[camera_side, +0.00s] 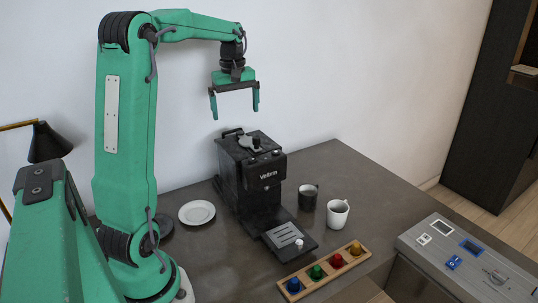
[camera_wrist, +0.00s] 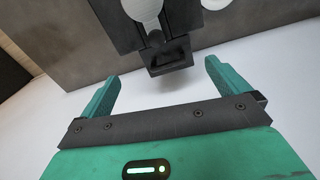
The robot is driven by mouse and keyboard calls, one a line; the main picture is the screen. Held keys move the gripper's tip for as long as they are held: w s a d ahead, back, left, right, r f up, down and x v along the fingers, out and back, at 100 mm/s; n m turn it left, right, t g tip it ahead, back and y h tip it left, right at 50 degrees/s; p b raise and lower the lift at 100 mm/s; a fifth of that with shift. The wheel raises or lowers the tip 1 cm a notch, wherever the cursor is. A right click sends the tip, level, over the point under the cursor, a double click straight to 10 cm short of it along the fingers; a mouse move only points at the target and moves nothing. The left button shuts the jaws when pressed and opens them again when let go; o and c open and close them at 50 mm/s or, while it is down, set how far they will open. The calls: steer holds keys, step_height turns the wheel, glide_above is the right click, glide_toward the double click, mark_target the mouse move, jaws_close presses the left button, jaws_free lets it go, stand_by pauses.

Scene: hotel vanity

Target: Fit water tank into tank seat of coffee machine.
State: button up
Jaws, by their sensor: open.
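The black coffee machine (camera_side: 262,172) stands upright on the vanity. A grey round part lies on its top and shows in the wrist view (camera_wrist: 145,10). A dark looped handle (camera_side: 232,132) rises at the machine's back. In the wrist view, a black frame-like part (camera_wrist: 170,57) juts from the back edge. I cannot tell whether this is the water tank or the tank seat; no separate tank is clearly visible. My gripper (camera_side: 235,114) is open and empty above the back of the machine, pointing down. In the wrist view, its fingers (camera_wrist: 160,70) straddle the space beside the black part without touching it.
A white plate (camera_side: 197,213) lies left of the machine. A dark cup (camera_side: 308,197) and a white cup (camera_side: 338,212) stand on its right. A wooden holder (camera_side: 322,272) with several coloured pieces lies in front. A grey panelled box (camera_side: 470,262) is at right. The wall is close behind.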

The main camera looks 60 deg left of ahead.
steer(key=d+m, duration=0.1)
steer(key=d, duration=0.2)
steer(key=d+r+m, duration=0.1)
steer(key=d+m, duration=0.1)
steer(key=d, duration=0.1)
steer(key=s+d+r+m+t, duration=0.1)
steer(key=d, duration=0.2)
steer(key=shift+d+r+y, duration=0.15)
steer(key=shift+d+y, duration=0.15)
steer(key=shift+d, duration=0.1)
steer(key=s+d+f+m+t, duration=0.2)
steer(key=s+d+m, duration=0.4)
steer(key=d, duration=0.3)
steer(key=s+d+f+m+t, duration=0.2)
steer(key=s+d+m, duration=0.3)
steer(key=d, duration=0.4)
steer(key=shift+s+f+m+h, duration=0.15)
steer(key=shift+s+m+h, duration=0.25)
steer(key=shift+m, duration=0.4)
